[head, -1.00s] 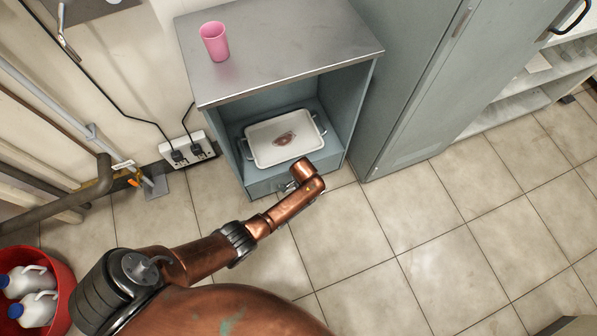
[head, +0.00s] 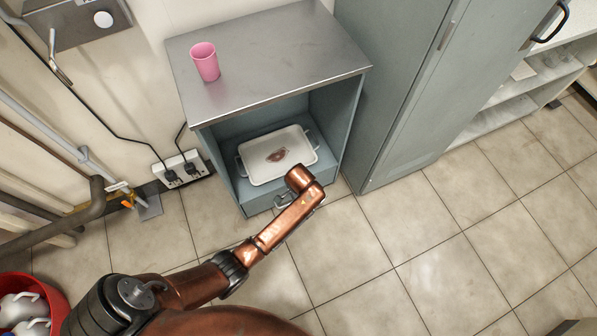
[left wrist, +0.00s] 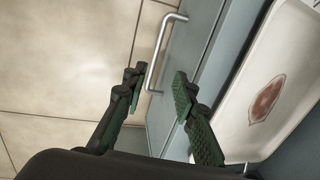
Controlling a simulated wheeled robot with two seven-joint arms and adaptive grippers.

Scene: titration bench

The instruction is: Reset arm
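My left arm comes in from the left in the head view and ends in front of the low cabinet (head: 357,110), but its fingers are not visible there. In the left wrist view my left gripper (left wrist: 158,92) is open, with its two green-padded fingers apart and nothing between them. A metal drawer handle (left wrist: 166,50) is just beyond the fingertips; it also shows in the head view (head: 284,201). My right gripper is in neither view.
A white tray (head: 258,172) with a reddish-brown stain sits in the cabinet's open compartment. A pink cup (head: 205,62) stands on the cabinet top. A tall grey cabinet (head: 400,90) stands to the right. A red bucket (head: 58,290) with white jugs is at lower left. Tiled floor is clear at right.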

